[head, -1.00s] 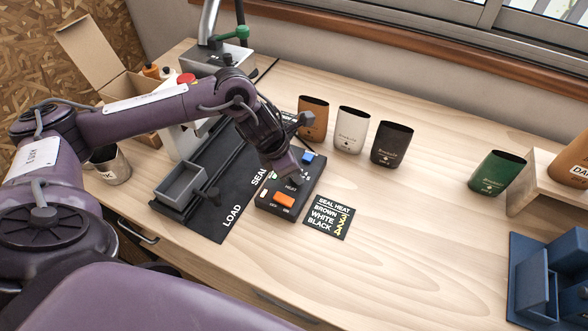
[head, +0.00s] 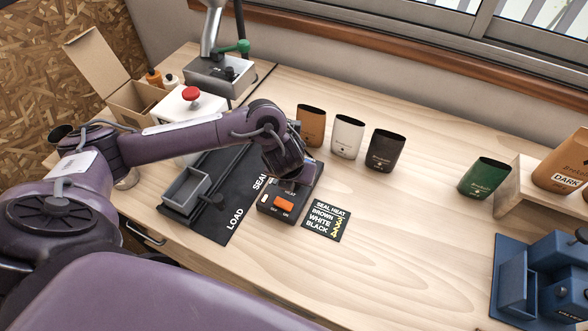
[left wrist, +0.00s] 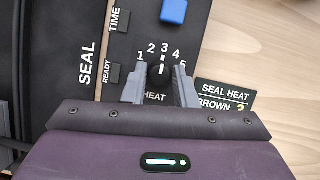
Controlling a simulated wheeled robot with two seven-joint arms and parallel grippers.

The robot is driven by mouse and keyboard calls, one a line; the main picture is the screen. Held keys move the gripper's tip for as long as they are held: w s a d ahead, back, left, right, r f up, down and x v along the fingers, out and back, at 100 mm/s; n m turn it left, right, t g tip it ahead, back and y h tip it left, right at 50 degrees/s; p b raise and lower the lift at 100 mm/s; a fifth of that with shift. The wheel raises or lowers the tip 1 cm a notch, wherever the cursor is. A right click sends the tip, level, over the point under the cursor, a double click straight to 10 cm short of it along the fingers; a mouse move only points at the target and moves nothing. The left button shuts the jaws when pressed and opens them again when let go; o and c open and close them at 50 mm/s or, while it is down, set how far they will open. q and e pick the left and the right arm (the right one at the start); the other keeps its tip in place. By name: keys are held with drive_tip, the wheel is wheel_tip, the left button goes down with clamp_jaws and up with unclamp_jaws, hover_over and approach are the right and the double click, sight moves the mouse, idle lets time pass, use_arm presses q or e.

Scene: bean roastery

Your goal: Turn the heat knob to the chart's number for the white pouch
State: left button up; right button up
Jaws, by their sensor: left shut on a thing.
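The black heat knob (left wrist: 159,77) is in the left wrist view, below a dial numbered 1 to 5. A white mark above it lines up with about 3. My left gripper (left wrist: 160,88) has one finger on each side of the knob and is shut on it. In the head view the left gripper (head: 288,178) is over the control box (head: 268,209) and hides the knob. The seal heat chart (head: 326,224) lies to the right of the box; its yellow numbers are too small to read surely. The white pouch (head: 347,136) stands behind. My right gripper is out of view.
Brown (head: 312,125) and black (head: 385,150) pouches flank the white one. An orange switch (head: 284,204) is on the box front, and a blue button (left wrist: 174,11) behind the knob. A grey tray (head: 185,190) is left. The table right of the chart is clear.

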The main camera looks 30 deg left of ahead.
use_arm(q)
drive_tip(key=n+p, duration=0.1)
drive_tip(key=p, duration=0.1)
drive_tip(key=n+y+p, duration=0.1)
drive_tip(key=n+p, duration=0.1)
drive_tip(key=shift+d+r+g, duration=0.15)
drive_tip(key=shift+r+g, duration=0.2)
drive_tip(key=shift+g, duration=0.05)
drive_tip(key=n+y+p, duration=0.1)
drive_tip(key=n+p, duration=0.1)
drive_tip(key=shift+w+f+p, duration=0.15)
drive_tip(key=shift+p, duration=0.2)
drive_tip(key=shift+f+n, duration=0.1)
drive_tip(key=shift+n, duration=0.4)
drive_tip(key=o, duration=1)
